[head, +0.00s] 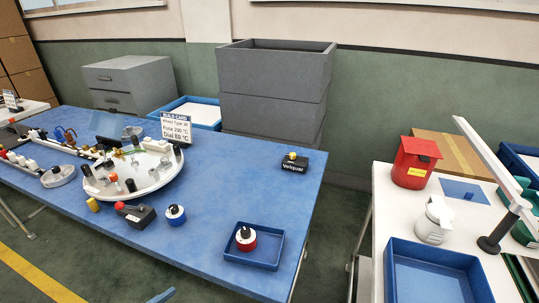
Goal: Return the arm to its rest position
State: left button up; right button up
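Neither of my grippers shows in the head view, and no arm can be made out for certain. A small light-blue sliver (161,296) shows at the bottom edge; I cannot tell what it is. On the blue-topped table (215,190) a round white plate (132,172) carries several small parts. A red and white piece with a black top (246,238) sits in a small blue tray (270,264). A blue and white piece with a black top (176,214) stands on the bare table, beside a black block with a red part (135,214).
A build card (176,127) and a black labelled block (294,163) stand on the table. Grey crates (273,88) stand behind it. At right, across a floor gap, a white table (385,205) holds a red box (415,163), a white canister (434,221) and a blue tray (436,250).

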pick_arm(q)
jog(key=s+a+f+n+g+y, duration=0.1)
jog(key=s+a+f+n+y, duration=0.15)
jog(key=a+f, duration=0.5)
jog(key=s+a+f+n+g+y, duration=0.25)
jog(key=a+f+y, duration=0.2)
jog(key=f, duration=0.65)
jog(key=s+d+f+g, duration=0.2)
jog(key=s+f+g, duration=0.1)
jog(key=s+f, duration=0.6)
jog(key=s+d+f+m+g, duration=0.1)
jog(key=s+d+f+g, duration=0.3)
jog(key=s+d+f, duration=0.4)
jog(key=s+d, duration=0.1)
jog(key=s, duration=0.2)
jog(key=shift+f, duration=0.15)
